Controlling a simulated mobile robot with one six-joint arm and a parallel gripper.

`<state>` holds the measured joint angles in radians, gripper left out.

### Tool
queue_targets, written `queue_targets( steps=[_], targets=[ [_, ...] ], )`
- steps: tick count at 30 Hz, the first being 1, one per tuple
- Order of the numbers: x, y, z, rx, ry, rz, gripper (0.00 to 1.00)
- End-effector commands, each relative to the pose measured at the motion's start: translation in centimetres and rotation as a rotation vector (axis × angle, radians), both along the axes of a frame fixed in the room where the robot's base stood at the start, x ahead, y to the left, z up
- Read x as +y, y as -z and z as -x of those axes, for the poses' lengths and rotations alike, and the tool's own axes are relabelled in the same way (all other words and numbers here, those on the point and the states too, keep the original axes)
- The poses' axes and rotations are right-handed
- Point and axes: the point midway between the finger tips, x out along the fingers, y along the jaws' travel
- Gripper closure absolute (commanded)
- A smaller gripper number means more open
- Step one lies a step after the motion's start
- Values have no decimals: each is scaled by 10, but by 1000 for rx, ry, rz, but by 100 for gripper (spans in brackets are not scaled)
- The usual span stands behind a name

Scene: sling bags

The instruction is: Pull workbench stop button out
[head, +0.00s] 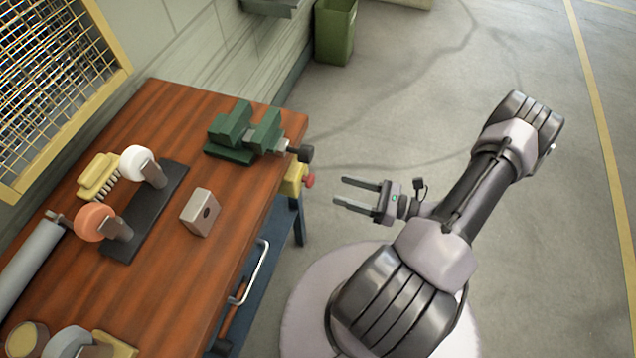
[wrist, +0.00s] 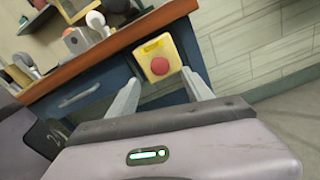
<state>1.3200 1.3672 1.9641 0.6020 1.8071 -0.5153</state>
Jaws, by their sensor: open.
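The stop button is a red knob on a yellow box fixed to the workbench's end below the top. In the head view the red knob (head: 309,181) sticks out to the right of the yellow box (head: 293,180). In the wrist view the red knob (wrist: 160,66) faces me on the yellow box (wrist: 158,48). My gripper (head: 338,191) is open and empty, its fingers pointing left toward the knob, a short gap away. In the wrist view the fingertips (wrist: 163,80) lie on either side of the knob's line, apart from it.
The wooden workbench (head: 150,300) fills the left. A green vise (head: 245,135) stands on its corner above the box, its dark handle (head: 305,153) overhanging near the knob. A drawer handle (head: 252,275) juts from the bench front.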

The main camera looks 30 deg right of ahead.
Motion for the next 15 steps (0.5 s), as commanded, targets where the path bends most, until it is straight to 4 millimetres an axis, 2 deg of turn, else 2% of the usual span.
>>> queue_targets(
  steps=[3,7,15],
  targets=[
    [22,3,-27,1,-7,-1,41],
    [38,2,-48,1,-4,1,41],
    [49,0,-63,1,-1,0,41]
  ],
)
